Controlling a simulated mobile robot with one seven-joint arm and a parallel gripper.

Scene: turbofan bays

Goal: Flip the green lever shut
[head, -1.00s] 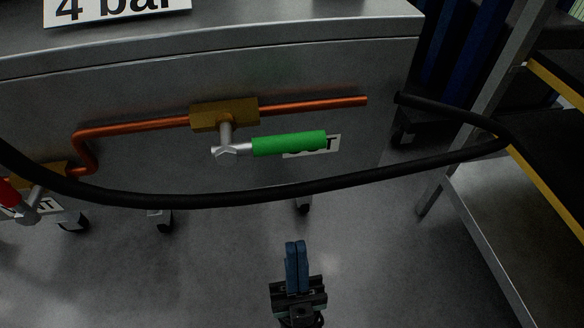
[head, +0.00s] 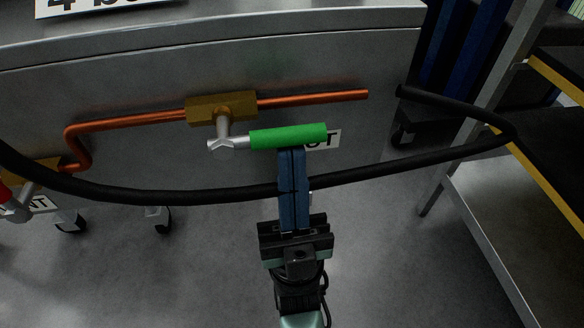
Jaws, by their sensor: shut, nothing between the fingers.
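The green lever (head: 288,136) is a green-sleeved handle on a silver stem. It lies roughly level and points right from a brass valve (head: 221,108) on the copper pipe (head: 312,99), along the grey cabinet front. My gripper (head: 291,152) is shut and empty. Its blue fingers point up the picture, and their tips are right at the lower edge of the green sleeve. I cannot tell whether they touch it. The fingers pass in front of the black hose and hide part of it. A white label (head: 327,139) behind the lever is partly hidden.
A black hose (head: 400,168) sags across the cabinet front below the lever. A red lever (head: 8,196) with its own brass valve is at the far left. A shelf rack (head: 470,200) with yellow edging stands at the right. The floor below the cabinet is clear.

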